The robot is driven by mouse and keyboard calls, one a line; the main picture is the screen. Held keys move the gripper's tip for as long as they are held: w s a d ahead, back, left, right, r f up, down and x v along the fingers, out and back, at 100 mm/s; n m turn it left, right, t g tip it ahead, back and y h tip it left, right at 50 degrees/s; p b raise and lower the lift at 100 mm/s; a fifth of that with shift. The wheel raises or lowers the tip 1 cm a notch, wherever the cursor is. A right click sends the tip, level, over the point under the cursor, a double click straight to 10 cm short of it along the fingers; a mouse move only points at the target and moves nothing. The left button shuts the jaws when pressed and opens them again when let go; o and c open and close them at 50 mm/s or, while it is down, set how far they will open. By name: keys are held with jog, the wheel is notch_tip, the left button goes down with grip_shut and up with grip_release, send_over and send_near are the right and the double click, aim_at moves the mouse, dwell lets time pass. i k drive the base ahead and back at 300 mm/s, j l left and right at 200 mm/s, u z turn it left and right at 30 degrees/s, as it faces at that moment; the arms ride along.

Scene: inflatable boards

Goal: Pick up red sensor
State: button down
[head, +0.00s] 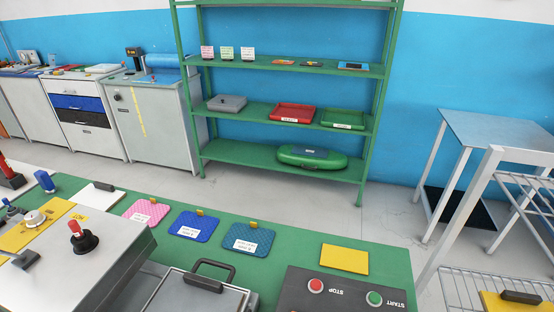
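No thing in view is clearly marked as the red sensor. A red upright piece on a dark base (11,168) stands at the far left edge, partly cut off by the frame. A small red-topped black knob (77,234) stands on the grey machine (110,250) at the lower left. I cannot tell whether either is the sensor. My gripper is not in view.
A green table (385,262) carries pink (146,212), blue (195,226) and teal (248,240) pads, a yellow plate (344,260) and a START/STOP panel (345,293). A green shelf (285,152) stands behind. A metal rack (497,210) is at right. Grey floor lies between.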

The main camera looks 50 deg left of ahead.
aim_at(77, 230)
jog(key=u, duration=2.1)
